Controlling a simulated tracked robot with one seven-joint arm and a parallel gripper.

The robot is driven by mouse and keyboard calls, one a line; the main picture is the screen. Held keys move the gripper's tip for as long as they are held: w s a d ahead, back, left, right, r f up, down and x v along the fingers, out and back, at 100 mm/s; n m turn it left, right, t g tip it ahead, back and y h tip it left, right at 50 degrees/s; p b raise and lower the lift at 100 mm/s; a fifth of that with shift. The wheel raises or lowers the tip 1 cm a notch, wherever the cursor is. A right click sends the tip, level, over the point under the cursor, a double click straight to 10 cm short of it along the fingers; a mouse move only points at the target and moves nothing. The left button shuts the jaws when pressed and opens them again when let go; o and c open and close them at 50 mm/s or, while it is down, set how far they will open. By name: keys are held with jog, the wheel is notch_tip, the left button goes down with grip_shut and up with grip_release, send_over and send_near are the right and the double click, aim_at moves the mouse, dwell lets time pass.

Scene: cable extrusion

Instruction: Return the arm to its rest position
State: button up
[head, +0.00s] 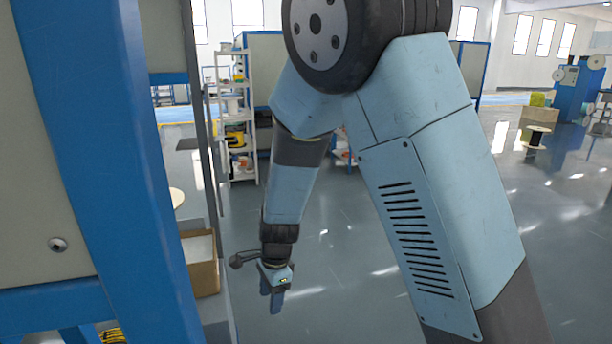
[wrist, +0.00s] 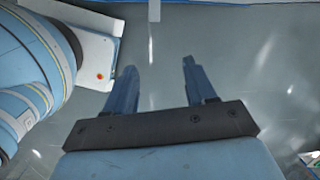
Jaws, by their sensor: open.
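My arm fills the middle and right of the head view, bent at a high elbow with its forearm hanging down. My gripper (head: 276,302) hangs at the lower end of the forearm, over the grey floor and apart from everything around it. In the wrist view my gripper (wrist: 158,90) shows two blue fingers spread apart with only floor between them. It is open and empty. Part of my own body shows at the left of the wrist view.
A blue and cream metal frame (head: 110,130) stands close at the left. A cardboard box (head: 203,275) is beside it, left of my gripper. A white shelf rack (head: 235,120) stands behind. A wooden spool (head: 536,137) is far right. The floor (head: 335,270) around the gripper is clear.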

jog(key=d+r+n+t+y, duration=0.2)
jog(key=d+r+n, duration=0.4)
jog(key=d+r, duration=1.2)
jog(key=s+d+r+n+t+h, duration=0.3)
jog(key=s+d+r+n, duration=0.3)
jog(key=s+d+r, duration=0.5)
jog(key=s+d, duration=0.3)
jog(key=shift+s+d+r+t+h, duration=0.15)
jog(key=shift+r+t+h, duration=0.15)
jog(key=shift+r+t, duration=0.1)
